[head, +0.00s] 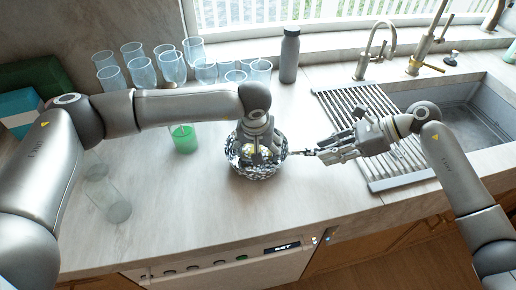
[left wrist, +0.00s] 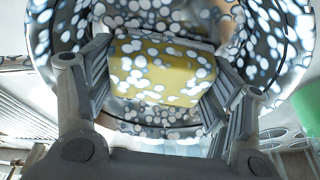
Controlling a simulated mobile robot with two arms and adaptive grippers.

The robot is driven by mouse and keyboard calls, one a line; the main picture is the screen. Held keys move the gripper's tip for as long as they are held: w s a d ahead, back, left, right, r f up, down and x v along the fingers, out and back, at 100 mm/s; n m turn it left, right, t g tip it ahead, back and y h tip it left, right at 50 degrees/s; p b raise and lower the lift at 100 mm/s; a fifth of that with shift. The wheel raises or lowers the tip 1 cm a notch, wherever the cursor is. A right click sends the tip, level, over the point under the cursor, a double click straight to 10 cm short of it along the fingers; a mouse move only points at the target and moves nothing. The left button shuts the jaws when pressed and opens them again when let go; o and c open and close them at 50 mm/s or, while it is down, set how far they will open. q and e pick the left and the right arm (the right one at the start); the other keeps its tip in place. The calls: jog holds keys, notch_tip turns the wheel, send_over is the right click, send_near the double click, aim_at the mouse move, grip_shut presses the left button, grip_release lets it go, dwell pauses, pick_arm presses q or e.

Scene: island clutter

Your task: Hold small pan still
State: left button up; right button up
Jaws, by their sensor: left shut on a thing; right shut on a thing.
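The small pan (head: 258,172) is a shiny metal vessel with a speckled surface on the counter, in the middle of the head view. Its thin handle (head: 302,153) points right. My right gripper (head: 322,152) is shut on the handle from the right. My left gripper (head: 255,148) reaches down into the pan from above. In the left wrist view, the left gripper (left wrist: 160,85) is shut on a yellow block (left wrist: 160,72), like a sponge, covered in white spots. The pan wall (left wrist: 45,40) curves around it, with the same spots.
A green cup (head: 185,139) and a clear glass (head: 108,198) stand left of the pan. Several blue glasses (head: 172,66) and a grey bottle (head: 290,55) stand behind. A drying rack (head: 345,105) and sink (head: 470,115) are right. The counter in front is clear.

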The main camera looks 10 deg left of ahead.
pick_arm(q)
jog(key=shift+s+a+f, duration=0.1)
jog(key=shift+s, duration=1.1)
jog(key=shift+w, duration=0.1)
jog(key=shift+w, duration=1.15)
jog(key=shift+s, duration=0.1)
jog(key=shift+s+a, duration=0.15)
jog(key=shift+s, duration=1)
